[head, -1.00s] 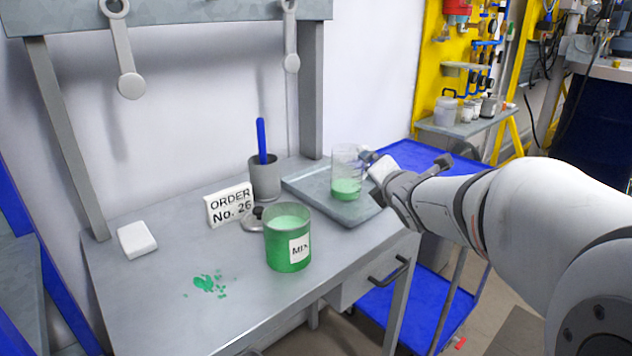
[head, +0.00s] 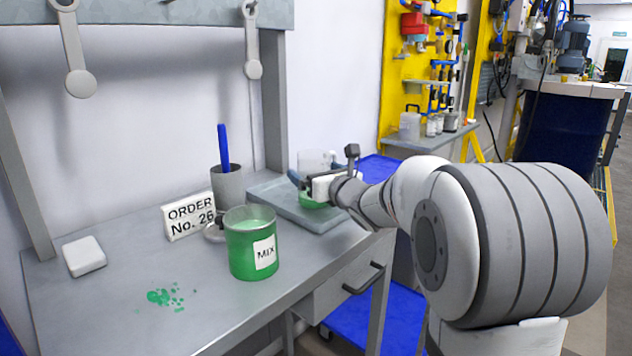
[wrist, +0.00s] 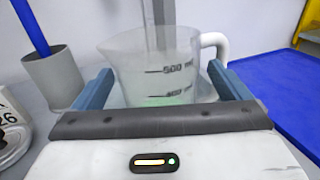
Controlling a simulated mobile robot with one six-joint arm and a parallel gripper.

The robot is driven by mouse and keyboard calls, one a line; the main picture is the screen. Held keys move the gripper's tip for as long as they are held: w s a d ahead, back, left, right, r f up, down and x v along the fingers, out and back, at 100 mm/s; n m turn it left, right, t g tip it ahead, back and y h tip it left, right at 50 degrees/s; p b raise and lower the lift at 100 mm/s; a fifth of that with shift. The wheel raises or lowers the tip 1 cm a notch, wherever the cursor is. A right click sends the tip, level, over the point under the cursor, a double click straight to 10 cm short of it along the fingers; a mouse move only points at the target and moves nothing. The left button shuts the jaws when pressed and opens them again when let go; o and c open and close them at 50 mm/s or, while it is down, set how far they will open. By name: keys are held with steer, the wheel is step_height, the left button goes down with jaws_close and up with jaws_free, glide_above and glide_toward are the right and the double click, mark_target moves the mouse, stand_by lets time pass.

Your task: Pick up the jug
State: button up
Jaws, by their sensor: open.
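The jug (wrist: 160,68) is clear, with volume marks, a white handle on the right and some green liquid low inside. In the head view the jug (head: 316,160) stands on a grey tray (head: 265,196) at the back right of the bench, partly hidden by my arm. My gripper (wrist: 155,82) is open, with one blue-grey finger on each side of the jug's body. I cannot tell whether the fingers touch it.
A grey cup (head: 228,186) holding a blue stick is left of the jug. An order sign (head: 188,216), a white block (head: 84,257) and green spill (head: 165,297) are further left. A blue cart (wrist: 280,90) is at right.

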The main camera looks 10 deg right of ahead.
steer(key=shift+w+a, duration=0.25)
steer(key=shift+w, duration=0.4)
steer(key=shift+c, duration=0.5)
steer(key=shift+r, duration=0.1)
steer(key=c, duration=1.1)
